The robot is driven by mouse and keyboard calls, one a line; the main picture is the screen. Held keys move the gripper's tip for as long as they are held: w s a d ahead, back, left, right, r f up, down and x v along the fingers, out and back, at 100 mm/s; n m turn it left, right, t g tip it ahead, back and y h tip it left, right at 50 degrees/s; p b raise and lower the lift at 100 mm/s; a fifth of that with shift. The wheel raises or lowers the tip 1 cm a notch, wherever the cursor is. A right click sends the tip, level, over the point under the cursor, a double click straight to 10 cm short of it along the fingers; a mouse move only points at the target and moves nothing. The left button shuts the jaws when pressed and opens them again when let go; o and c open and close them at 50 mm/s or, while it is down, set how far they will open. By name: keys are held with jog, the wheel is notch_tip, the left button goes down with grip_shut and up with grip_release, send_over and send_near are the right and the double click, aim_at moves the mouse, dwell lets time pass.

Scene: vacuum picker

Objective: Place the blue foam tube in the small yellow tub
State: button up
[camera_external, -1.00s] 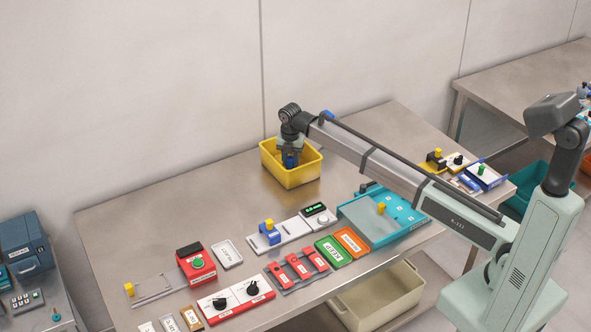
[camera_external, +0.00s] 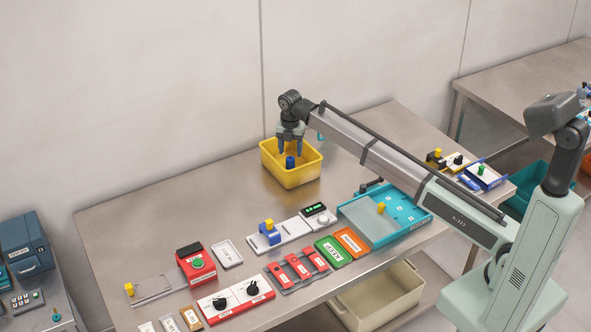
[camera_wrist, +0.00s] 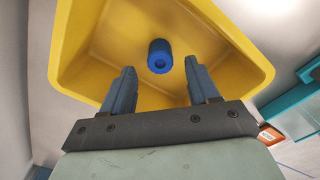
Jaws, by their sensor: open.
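The small yellow tub (camera_external: 291,176) stands on the steel table near its back edge. The blue foam tube (camera_external: 290,163) is inside the tub and looks upright in the external view. In the wrist view the tube (camera_wrist: 160,56) shows its round end with a dark hole, against the yellow tub floor (camera_wrist: 115,50). My gripper (camera_external: 290,149) is above the tub, with its two blue fingers apart. In the wrist view my gripper (camera_wrist: 162,85) is open and empty, and the tube lies beyond the fingertips, apart from them.
A teal tray (camera_external: 395,233) with a yellow knob is right of the tub. Red, green and orange labelled blocks and a red-and-white dial panel (camera_external: 236,298) line the table's front. The table left of the tub is clear. A cream bin (camera_external: 385,305) is below the table.

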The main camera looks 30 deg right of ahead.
aim_at(290, 158)
notch_tip(290, 158, up, 7)
dwell(0.3)
jog(key=shift+f, duration=0.1)
